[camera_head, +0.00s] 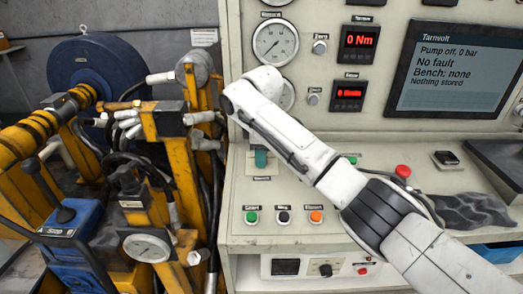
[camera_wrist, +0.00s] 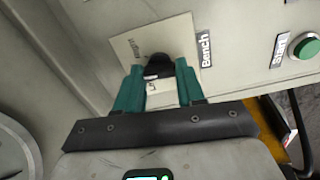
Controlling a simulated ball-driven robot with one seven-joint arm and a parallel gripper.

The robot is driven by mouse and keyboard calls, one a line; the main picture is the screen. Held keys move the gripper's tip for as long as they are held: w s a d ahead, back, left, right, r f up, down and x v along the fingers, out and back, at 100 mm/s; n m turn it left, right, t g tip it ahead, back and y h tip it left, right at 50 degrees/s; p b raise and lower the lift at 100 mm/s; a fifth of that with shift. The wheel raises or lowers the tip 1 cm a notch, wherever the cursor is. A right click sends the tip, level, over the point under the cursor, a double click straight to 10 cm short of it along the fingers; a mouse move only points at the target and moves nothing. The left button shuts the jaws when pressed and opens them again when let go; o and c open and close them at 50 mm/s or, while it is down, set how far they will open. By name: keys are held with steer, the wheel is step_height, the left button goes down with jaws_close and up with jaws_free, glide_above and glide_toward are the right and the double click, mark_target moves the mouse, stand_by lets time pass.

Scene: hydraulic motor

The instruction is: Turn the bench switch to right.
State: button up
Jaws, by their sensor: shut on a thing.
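The bench switch (camera_wrist: 158,66) is a small black knob on a pale plate, with a "Bench" label beside it in the wrist view. My gripper (camera_wrist: 157,80) has its teal fingers on both sides of the knob and is shut on it. The fingers hide part of the knob, and I cannot tell which way it points. In the head view my gripper (camera_head: 261,159) shows as a small teal part at the left of the sloping panel, above a small label. My white forearm hides much around it. The screen (camera_head: 455,70) reads "Bench: none", "Pump off, 0 bar" and "No fault".
A green button (camera_wrist: 306,46) sits at the right of the wrist view. Green, black and orange buttons (camera_head: 284,216) line the lower panel. A red button (camera_head: 403,171) and dark cloth (camera_head: 472,210) lie right. A yellow-framed machine (camera_head: 160,150) stands close at left.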

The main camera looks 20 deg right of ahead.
steer(key=m+p, duration=0.3)
steer(key=shift+r, duration=0.2)
steer(key=shift+f+m+p, duration=0.15)
steer(key=shift+m+p, duration=1.15)
steer(key=shift+m, duration=1)
steer(key=o, duration=1)
steer(key=shift+o, duration=0.2)
step_height(320, 180, up, 11)
steer(key=s+b, duration=0.1)
steer(key=shift+s+a+f+b, duration=0.2)
steer(key=shift+s+a+b, duration=0.05)
steer(key=shift+b, duration=0.1)
